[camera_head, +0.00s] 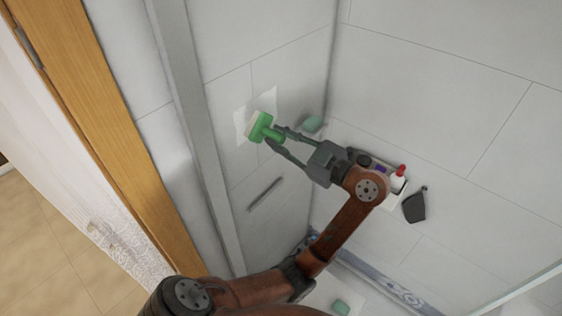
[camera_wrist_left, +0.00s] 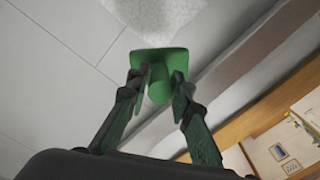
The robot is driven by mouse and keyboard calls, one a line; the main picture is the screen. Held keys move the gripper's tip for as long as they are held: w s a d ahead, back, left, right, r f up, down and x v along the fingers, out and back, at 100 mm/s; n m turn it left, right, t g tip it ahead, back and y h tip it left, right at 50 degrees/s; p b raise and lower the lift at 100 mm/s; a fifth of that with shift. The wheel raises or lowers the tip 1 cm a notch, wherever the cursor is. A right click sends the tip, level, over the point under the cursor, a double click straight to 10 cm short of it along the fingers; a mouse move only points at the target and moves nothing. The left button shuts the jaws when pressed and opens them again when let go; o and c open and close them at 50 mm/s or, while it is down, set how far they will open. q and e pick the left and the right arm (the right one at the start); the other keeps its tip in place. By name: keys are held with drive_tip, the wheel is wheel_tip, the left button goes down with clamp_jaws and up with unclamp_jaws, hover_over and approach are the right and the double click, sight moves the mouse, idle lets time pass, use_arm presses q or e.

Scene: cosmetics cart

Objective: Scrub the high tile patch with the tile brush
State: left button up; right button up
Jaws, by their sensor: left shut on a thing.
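The green tile brush (camera_head: 259,127) is held by its handle in my left gripper (camera_head: 276,139), which is shut on it. The brush's pale bristle side faces the wall, at the tile patch (camera_head: 241,112), a lighter whitish area on the tiled wall. Whether the bristles touch the wall is hard to tell. In the left wrist view the green brush (camera_wrist_left: 159,66) sits between the two fingers (camera_wrist_left: 160,88), and the speckled pale patch (camera_wrist_left: 165,18) lies just beyond its head. My right gripper is not in view.
A shelf with bottles, one white with a red cap (camera_head: 399,178), stands behind my left arm. A dark scoop-like object (camera_head: 415,205) hangs on the wall beside it. A wooden door frame (camera_head: 125,110) is at left.

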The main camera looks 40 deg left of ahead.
use_arm(q)
wheel_tip(320, 180, down, 8)
drive_tip(key=b, duration=0.7)
drive_tip(key=w+a+p, duration=0.1)
drive_tip(key=a+p, duration=0.2)
drive_tip(key=a, duration=0.3)
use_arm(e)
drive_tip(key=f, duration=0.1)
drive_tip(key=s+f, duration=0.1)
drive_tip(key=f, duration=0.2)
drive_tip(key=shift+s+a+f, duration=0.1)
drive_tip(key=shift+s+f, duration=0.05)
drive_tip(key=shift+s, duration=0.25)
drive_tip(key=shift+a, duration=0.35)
use_arm(q)
drive_tip(key=shift+w+a, duration=0.1)
drive_tip(key=shift+a, duration=0.4)
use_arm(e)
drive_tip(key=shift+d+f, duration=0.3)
use_arm(q)
drive_tip(key=shift+a, duration=0.4)
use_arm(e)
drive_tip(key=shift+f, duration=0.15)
